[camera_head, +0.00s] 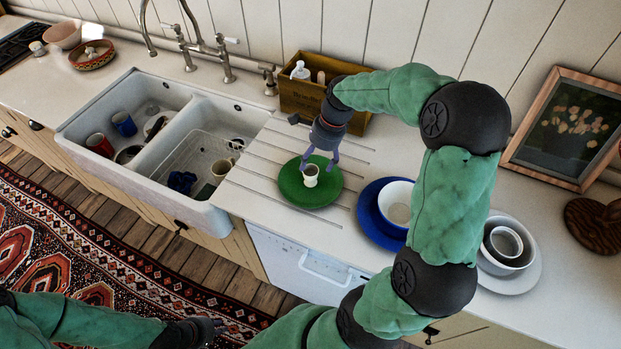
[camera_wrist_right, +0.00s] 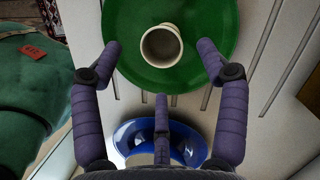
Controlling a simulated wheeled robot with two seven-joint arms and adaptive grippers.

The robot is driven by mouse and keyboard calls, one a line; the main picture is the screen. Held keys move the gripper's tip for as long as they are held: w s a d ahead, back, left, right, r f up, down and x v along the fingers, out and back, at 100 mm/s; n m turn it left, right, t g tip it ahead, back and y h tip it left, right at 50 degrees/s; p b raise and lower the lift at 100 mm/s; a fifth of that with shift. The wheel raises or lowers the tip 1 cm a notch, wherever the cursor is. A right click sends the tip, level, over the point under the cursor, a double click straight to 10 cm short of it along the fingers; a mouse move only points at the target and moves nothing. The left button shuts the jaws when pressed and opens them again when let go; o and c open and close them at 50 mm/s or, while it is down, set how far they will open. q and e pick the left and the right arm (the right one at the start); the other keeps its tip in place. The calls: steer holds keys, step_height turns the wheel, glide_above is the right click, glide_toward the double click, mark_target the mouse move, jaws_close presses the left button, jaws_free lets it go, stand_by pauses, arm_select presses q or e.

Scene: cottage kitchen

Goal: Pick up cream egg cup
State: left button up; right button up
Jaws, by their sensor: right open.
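The cream egg cup (camera_head: 311,171) stands on the green plate (camera_head: 326,193) on the counter's grooved draining area, right of the sink. My right gripper (camera_head: 319,160) is open just above and behind the cup, pointing down. In the right wrist view the cup (camera_wrist_right: 161,45) lies beyond the open fingers (camera_wrist_right: 162,50), with green plate (camera_wrist_right: 215,22) around it; I cannot tell whether a finger touches it. My left gripper (camera_head: 212,325) is low at the bottom of the head view, away from the counter; its fingers are too small and dark to read.
A blue plate (camera_head: 367,222) with a white bowl (camera_head: 397,203) stands right of the green plate. A wooden box (camera_head: 300,97) stands behind it. The double sink (camera_head: 215,108) with mugs is to the left. Stacked grey bowls (camera_head: 503,254) are farther right.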

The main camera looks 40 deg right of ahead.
mark_target(310, 171)
steer(key=shift+b+x, duration=0.8)
steer(key=shift+x, duration=2.1)
steer(key=shift+d, duration=0.1)
steer(key=c, duration=1.4)
steer(key=shift+o, duration=0.2)
steer(key=shift+r, duration=0.1)
steer(key=shift+r, duration=0.1)
steer(key=shift+r+p, duration=0.3)
steer(key=shift+r, duration=0.3)
steer(key=v, duration=0.1)
steer(key=p+v, duration=0.1)
steer(key=shift+a+r, duration=0.3)
steer(key=shift+r, duration=0.05)
steer(key=s+a+r+p, duration=0.2)
steer(key=s+a+r, duration=0.4)
steer(key=s+r, duration=0.3)
steer(key=s, duration=0.3)
steer(key=shift+s+p, duration=0.15)
steer(key=shift+p, duration=0.2)
